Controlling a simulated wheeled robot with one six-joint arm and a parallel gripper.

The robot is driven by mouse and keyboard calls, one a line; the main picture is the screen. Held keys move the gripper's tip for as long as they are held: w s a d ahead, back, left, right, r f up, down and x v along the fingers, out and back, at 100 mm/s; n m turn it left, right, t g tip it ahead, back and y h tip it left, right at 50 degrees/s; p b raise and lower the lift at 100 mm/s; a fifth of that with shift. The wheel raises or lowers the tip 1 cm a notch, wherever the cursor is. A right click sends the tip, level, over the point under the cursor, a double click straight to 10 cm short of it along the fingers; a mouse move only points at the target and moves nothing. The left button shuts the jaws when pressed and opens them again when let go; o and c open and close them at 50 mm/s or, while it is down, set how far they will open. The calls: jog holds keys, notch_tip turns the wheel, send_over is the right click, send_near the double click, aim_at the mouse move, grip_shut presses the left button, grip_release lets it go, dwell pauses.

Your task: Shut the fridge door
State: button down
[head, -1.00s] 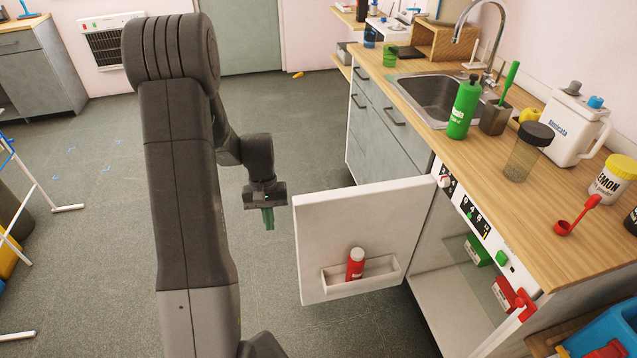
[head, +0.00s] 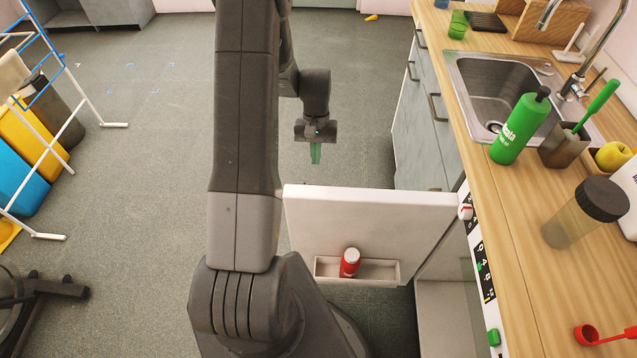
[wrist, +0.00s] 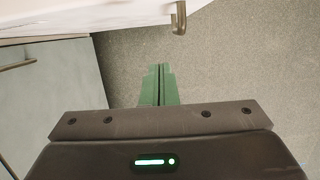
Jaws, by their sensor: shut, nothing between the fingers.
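The white fridge door (head: 375,226) stands wide open from the counter's front, with a red bottle (head: 350,262) in its inner shelf. The fridge's open inside shows only in part at the lower right of the head view. My gripper (head: 315,154) hangs pointing down on the far, outer side of the door, apart from it, with its green fingers shut and empty. In the wrist view the shut fingers (wrist: 160,84) point toward the floor. The white door edge (wrist: 100,14) crosses the top there, with a metal hook-like handle (wrist: 180,18) just beyond the fingertips.
The wooden counter (head: 510,215) runs along the right with a sink (head: 490,90), a green bottle (head: 520,125) and a dark-lidded jar (head: 585,212). Grey drawers (head: 420,120) stand beyond the door. A drying rack (head: 75,100) is at the left. The middle floor is clear.

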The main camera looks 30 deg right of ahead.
aim_at(314, 190)
jog(key=s+a+f, duration=0.1)
jog(key=f, duration=0.1)
jog(key=s+f+p, duration=0.1)
jog(key=s+f, duration=0.1)
jog(key=f, duration=0.1)
jog(key=s+a+f+p, duration=0.1)
jog(key=f, duration=0.1)
jog(key=shift+s+a+f, duration=0.25)
jog(key=shift+a+f, duration=0.05)
jog(key=shift+a, duration=0.05)
jog(key=shift+s+a+f, duration=0.15)
jog(key=shift+s+a, duration=0.05)
jog(key=shift+s, duration=0.1)
jog(key=shift+s+a, duration=0.1)
